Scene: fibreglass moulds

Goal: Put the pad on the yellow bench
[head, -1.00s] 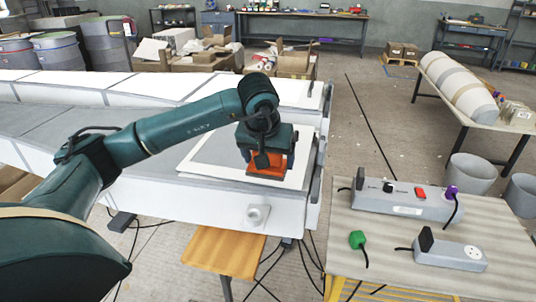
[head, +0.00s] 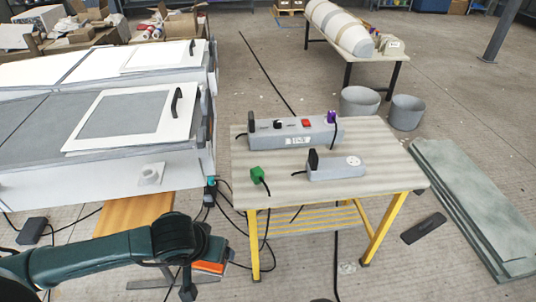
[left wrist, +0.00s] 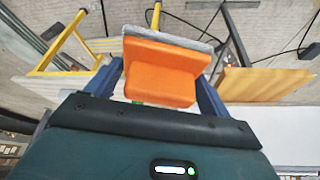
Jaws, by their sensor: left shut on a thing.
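The pad (left wrist: 165,66) has an orange grip block and a thin grey face. In the left wrist view it sits between the two fingers of my left gripper (left wrist: 160,85), which is shut on the orange block. In the head view the pad (head: 209,268) shows low down, partly hidden behind my left wrist. It is held in the air in front of and left of the yellow bench (head: 372,150). The bench has a pale top and yellow legs. My right gripper is not in view.
On the bench are a long grey power strip (head: 295,130), a smaller grey socket box (head: 337,168) and a green plug (head: 257,174). The bench top's front right is clear. A wooden stool (head: 130,212) and loose black cables lie to the left. Grey-green boards (head: 470,195) lie at right.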

